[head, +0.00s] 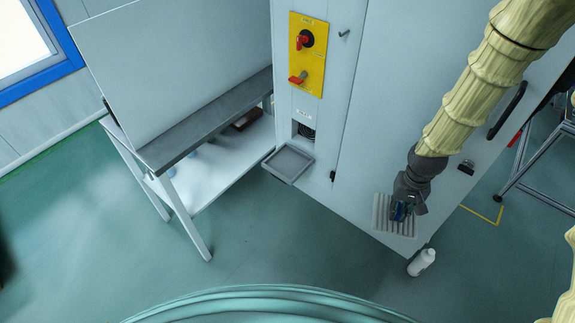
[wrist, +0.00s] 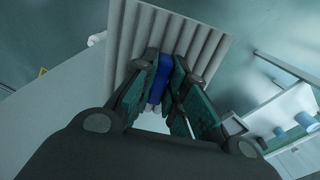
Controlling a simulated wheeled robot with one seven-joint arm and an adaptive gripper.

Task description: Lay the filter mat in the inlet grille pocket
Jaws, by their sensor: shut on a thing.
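The filter mat (head: 383,213) is a pale grey pleated square in front of the cabinet's lower right part. My gripper (head: 402,211) is shut on the mat's blue tab. In the wrist view the fingers (wrist: 160,85) close around the blue tab (wrist: 160,80), and the pleated mat (wrist: 205,45) extends beyond them. The inlet grille (head: 288,163) looks like a shallow grey tray-like frame, swung down below a small opening (head: 305,131) in the cabinet front. Its recess appears empty. My gripper and the mat are well to its right, clear of it.
The cabinet (head: 310,60) bears a yellow switch panel (head: 308,53) with red handles. A white bottle (head: 421,262) stands on the floor near its right corner. A bench (head: 205,120) with a lower shelf stands left. The floor before the grille is clear.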

